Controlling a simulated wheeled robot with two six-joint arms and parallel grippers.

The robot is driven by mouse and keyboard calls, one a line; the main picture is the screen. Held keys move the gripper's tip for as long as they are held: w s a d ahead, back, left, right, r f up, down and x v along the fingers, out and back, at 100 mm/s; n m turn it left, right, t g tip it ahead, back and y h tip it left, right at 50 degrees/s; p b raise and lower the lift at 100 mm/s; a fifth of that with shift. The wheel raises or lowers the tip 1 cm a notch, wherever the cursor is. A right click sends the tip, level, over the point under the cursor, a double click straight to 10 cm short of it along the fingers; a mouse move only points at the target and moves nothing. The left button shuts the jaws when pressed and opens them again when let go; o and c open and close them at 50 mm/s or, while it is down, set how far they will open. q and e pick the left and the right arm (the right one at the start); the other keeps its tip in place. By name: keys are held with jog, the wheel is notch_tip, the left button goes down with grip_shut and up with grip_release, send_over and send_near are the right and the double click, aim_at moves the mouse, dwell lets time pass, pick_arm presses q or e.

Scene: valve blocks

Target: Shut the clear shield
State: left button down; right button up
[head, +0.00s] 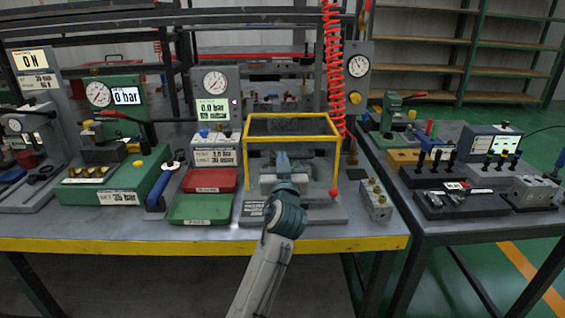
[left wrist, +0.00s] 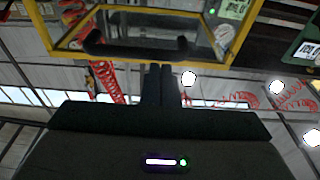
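The clear shield (head: 291,139) has a yellow frame and stands over a grey fixture (head: 323,213) in the middle of the bench. A dark panel shows at its top. Its yellow frame (left wrist: 140,57) also crosses the top of the left wrist view, with a dark bar across the pane. My left arm reaches up from the bottom of the head view to the front of the shield. My left gripper (left wrist: 161,70) has its two dark fingers together, with nothing seen between them. The fingertips are near the yellow edge; contact cannot be told. My right gripper is not in view.
A red tray (head: 210,180) and a green tray (head: 201,209) lie left of the shield. A small block with brass fittings (head: 376,199) stands to the right. A red coiled hose (head: 333,60) hangs behind. A gap separates the right-hand bench.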

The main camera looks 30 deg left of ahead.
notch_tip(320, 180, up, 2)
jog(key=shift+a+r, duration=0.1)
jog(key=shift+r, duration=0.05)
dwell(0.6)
